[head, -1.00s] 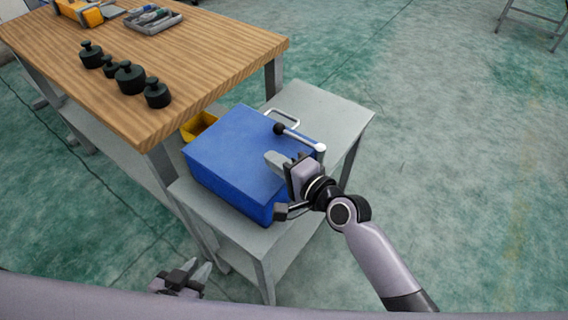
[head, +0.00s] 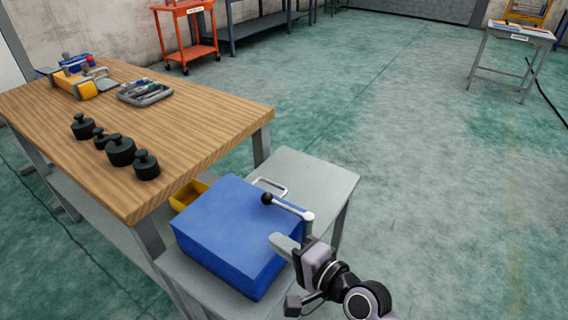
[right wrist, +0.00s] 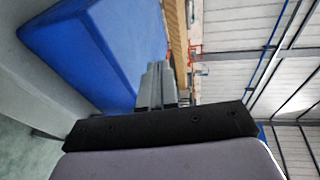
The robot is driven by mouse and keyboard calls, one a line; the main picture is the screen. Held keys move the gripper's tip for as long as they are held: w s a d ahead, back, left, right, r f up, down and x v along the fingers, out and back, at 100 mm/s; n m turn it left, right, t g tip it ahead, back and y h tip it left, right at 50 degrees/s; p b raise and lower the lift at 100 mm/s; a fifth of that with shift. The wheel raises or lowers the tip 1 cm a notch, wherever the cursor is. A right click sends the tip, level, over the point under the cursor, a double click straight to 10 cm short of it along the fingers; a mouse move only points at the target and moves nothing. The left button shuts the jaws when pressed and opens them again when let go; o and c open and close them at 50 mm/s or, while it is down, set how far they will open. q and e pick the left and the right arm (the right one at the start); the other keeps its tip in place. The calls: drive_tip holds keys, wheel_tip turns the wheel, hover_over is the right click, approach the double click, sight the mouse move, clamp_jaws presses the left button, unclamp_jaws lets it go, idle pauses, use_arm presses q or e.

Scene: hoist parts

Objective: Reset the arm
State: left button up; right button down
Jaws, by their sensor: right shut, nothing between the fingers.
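My right gripper (head: 285,243) is shut and empty beside the right edge of a blue box (head: 235,232). In the head view its fingers overlap the box's right part, and I cannot tell whether they touch it. The right wrist view shows the closed fingers (right wrist: 156,88) close together, with the blue box (right wrist: 95,50) to their left. A lever (head: 288,207) with a black ball knob and a pale arm stands at the box's right side, just beyond the gripper. My left gripper is not in the head view now.
The box sits on a grey side table (head: 325,178) by a wooden workbench (head: 190,125). The bench holds several dark weights (head: 121,151), a grey tool tray (head: 146,93) and a yellow device (head: 82,87). A yellow bin (head: 186,196) is behind the box.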

drive_tip(key=shift+f, duration=0.1)
drive_tip(key=s+d+f+n+h, duration=0.4)
drive_tip(key=s+d+f, duration=0.3)
drive_tip(key=d, duration=0.3)
drive_tip(key=s+d+f+n+h, duration=0.5)
drive_tip(key=s+d+f+n, duration=0.2)
drive_tip(key=d, duration=0.4)
drive_tip(key=shift+s+d+f+g, duration=0.15)
drive_tip(key=shift+s+f+g, duration=0.15)
drive_tip(key=shift+s, duration=0.6)
